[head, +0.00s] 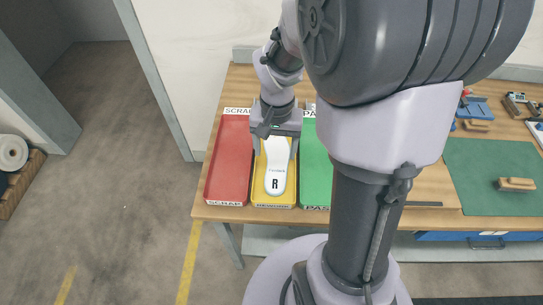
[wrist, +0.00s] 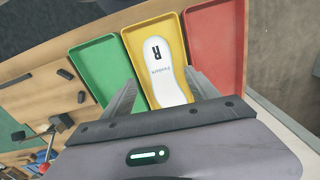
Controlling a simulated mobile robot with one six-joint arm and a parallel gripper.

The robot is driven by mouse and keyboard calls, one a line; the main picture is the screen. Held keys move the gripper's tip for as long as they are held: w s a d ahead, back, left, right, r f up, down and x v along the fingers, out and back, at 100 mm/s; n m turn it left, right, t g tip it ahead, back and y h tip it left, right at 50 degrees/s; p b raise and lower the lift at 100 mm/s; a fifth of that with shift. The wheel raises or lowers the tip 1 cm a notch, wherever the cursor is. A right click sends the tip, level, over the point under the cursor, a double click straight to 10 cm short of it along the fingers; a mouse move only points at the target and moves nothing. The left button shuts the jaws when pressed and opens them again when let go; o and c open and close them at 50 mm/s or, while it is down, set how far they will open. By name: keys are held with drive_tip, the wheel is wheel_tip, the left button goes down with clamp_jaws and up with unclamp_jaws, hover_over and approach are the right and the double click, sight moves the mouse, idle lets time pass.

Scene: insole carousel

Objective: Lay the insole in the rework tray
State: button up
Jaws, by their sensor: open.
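The insole's far end is partly hidden by my gripper in the head view.
The red scrap tray (head: 228,160) is left of the yellow tray, and the green pass tray (head: 314,165) is right of it. A green mat (head: 488,165) with a wooden-handled brush (head: 516,184) lies at the table's right. My arm hides the table's middle.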

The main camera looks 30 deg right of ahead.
drive_tip(key=s+a+r+n+t+y, duration=0.2)
drive_tip(key=s+a+r+t, duration=0.3)
drive_tip(key=s+a+r, duration=0.6)
drive_tip(key=a+r+n, duration=0.1)
drive_tip(key=a+r, duration=0.2)
drive_tip(key=r, duration=0.1)
drive_tip(key=shift+s+a+t, duration=0.15)
drive_tip(key=shift+t, duration=0.15)
